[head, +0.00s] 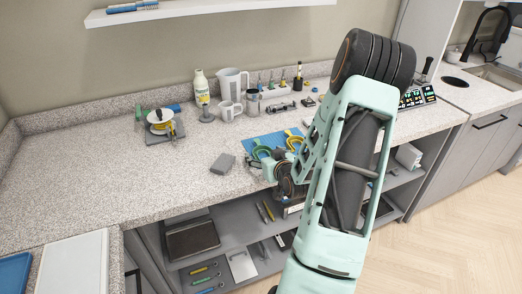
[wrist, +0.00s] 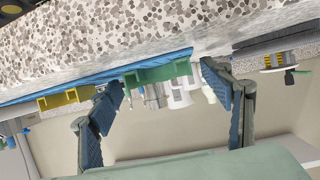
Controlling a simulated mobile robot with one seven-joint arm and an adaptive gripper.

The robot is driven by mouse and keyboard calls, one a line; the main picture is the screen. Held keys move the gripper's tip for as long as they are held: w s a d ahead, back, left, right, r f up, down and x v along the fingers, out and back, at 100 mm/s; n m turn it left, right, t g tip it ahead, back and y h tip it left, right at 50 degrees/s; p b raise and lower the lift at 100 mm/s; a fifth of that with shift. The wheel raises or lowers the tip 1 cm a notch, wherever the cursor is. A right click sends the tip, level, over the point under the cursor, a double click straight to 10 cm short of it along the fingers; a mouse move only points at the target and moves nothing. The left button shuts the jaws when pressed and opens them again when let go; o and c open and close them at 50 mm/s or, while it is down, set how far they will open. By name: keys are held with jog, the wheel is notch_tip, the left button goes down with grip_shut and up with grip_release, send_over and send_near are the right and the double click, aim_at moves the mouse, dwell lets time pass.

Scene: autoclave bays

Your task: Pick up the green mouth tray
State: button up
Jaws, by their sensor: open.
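The green mouth tray (head: 259,151) lies on a blue mat (head: 265,138) on the speckled counter, near its front edge. In the wrist view, which appears upside down, the green tray (wrist: 160,73) shows between and beyond the two fingertips. My gripper (wrist: 160,84) is open and empty, its blue-padded fingers spread wider than the tray. In the head view my gripper (head: 283,172) is at the counter's front edge, close to the tray, partly hidden by my arm. I cannot tell the exact gap between them.
A yellow tray (head: 293,139) lies on the same mat, right of the green one. A grey block (head: 222,164) sits to the left. A bottle (head: 201,86), a pitcher (head: 232,82) and mugs stand behind. The left counter is mostly clear. An open shelf (head: 240,235) is below.

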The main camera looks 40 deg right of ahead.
jog(key=c, duration=1.2)
